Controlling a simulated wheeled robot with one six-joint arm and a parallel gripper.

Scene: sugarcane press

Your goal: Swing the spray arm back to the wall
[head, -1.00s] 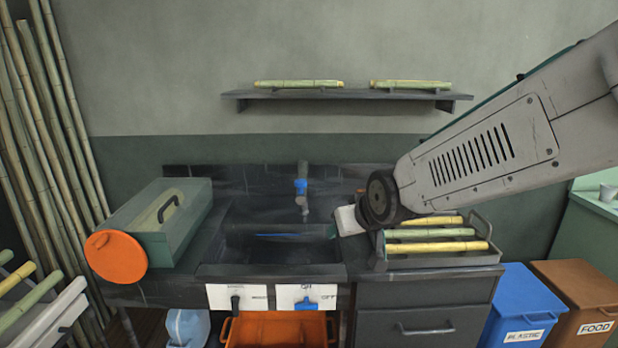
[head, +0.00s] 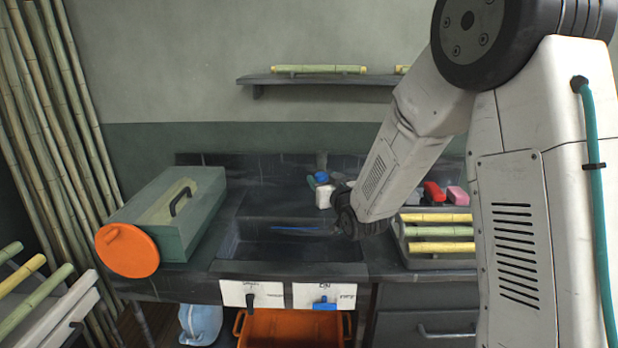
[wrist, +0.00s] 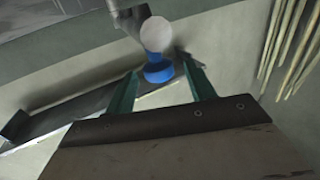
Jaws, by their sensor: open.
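The spray arm is a grey pipe with a blue collar (wrist: 158,73) and a pale round end, over the back of the sink (head: 270,250). The blue part also shows in the head view (head: 321,177), but my gripper hides most of the pipe there. In the wrist view my gripper (wrist: 160,80) is open, with its green fingers on either side of the blue collar. Gaps seem to show beside the collar; I cannot tell whether either finger touches it. In the head view my arm reaches across from the right to the spray arm.
A green box with an orange disc (head: 127,250) stands left of the sink. A tray of cane pieces (head: 436,232), a red block (head: 432,192) and a pink block (head: 457,195) lie right. A shelf (head: 310,80) hangs above. Bamboo poles (head: 50,140) lean at left.

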